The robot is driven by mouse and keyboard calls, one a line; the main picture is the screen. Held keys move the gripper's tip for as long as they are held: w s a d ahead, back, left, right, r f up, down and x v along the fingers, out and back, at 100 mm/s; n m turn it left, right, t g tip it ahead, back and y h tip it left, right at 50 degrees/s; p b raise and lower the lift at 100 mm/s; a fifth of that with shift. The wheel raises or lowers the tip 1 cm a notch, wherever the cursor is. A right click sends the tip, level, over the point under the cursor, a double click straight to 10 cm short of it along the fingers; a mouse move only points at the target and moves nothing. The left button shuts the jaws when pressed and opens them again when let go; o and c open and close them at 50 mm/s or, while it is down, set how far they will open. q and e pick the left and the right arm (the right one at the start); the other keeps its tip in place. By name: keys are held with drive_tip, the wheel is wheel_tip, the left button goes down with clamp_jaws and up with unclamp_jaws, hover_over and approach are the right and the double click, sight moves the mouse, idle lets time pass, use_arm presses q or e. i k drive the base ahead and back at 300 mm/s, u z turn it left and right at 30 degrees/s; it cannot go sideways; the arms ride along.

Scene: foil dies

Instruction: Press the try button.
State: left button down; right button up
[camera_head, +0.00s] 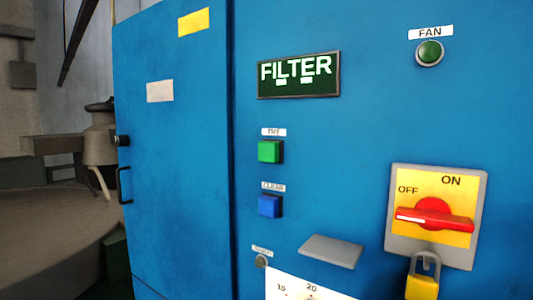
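The try button is a square green push button (269,151) on the front of a blue cabinet. A small white label (273,132) sits just above it; its print is blurred but looks like TRY. The button's face stands out from a dark surround and nothing covers it. Neither of my grippers shows in the head view.
A blue square button (270,206) labelled CLEAR sits below. A FILTER display (299,75) is above, and a green FAN lamp or button (430,52) is upper right. A red rotary switch (435,216) with a yellow padlock (422,287) and a grey ledge (331,250) protrude lower right.

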sight(269, 152)
drive_tip(key=u, duration=2.65)
drive_tip(key=k, duration=1)
drive_tip(key=z, duration=1.35)
drive_tip(key=i, duration=0.5)
drive_tip(key=u, duration=0.05)
